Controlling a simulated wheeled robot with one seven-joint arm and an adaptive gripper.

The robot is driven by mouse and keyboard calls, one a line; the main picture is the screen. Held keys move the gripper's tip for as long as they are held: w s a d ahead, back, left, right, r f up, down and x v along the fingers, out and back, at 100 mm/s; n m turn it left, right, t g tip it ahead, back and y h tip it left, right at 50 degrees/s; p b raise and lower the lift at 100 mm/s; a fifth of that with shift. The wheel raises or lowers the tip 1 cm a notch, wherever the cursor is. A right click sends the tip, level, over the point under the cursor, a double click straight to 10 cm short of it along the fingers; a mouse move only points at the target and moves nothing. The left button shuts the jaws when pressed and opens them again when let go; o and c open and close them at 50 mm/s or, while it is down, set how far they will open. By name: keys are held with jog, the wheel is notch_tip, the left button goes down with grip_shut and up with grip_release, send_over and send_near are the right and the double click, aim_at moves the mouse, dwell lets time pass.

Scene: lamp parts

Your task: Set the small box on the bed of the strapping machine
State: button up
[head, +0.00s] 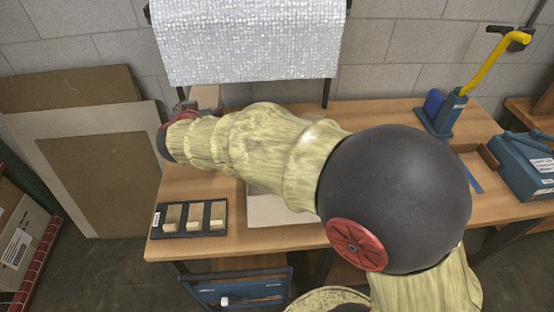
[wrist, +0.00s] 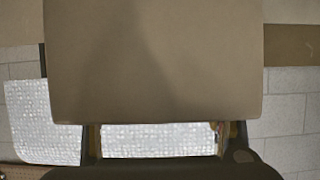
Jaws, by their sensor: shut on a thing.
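The small box is a plain brown carton (wrist: 155,60) that fills the upper middle of the wrist view. My gripper (wrist: 162,138) is shut on its near end, with dark finger parts at the lower left and right. In the head view, part of a brown box (head: 206,96) shows behind my arm, at the table's back left and in front of the bubble wrap. My gripper is mostly hidden there by the arm. A blue device with a yellow lever (head: 474,76) stands at the table's back right; it looks like the strapping machine, but I cannot make out its bed.
The wooden table (head: 285,238) carries a black tray (head: 190,232) with small blocks at front left and a pale flat sheet (head: 270,208) under my arm. A bubble-wrap roll (head: 250,40) hangs behind. A blue toolbox-like case (head: 522,168) sits at right.

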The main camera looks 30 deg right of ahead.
jog(key=f, duration=0.4)
jog(key=shift+s+a+f, duration=0.15)
jog(key=shift+a+f, duration=0.1)
jog(key=shift+f, duration=0.1)
notch_tip(320, 180, down, 11)
jog(key=b, duration=0.3)
jog(key=shift+r, duration=0.2)
jog(key=shift+f+b, duration=0.1)
jog(key=shift+b, duration=0.2)
jog(key=o, duration=1.7)
jog(key=shift+s+f, duration=0.1)
jog(key=shift+f, duration=0.15)
jog(key=shift+c, duration=0.2)
jog(key=o, duration=0.4)
jog(key=shift+o, duration=0.2)
jog(key=shift+r, duration=0.1)
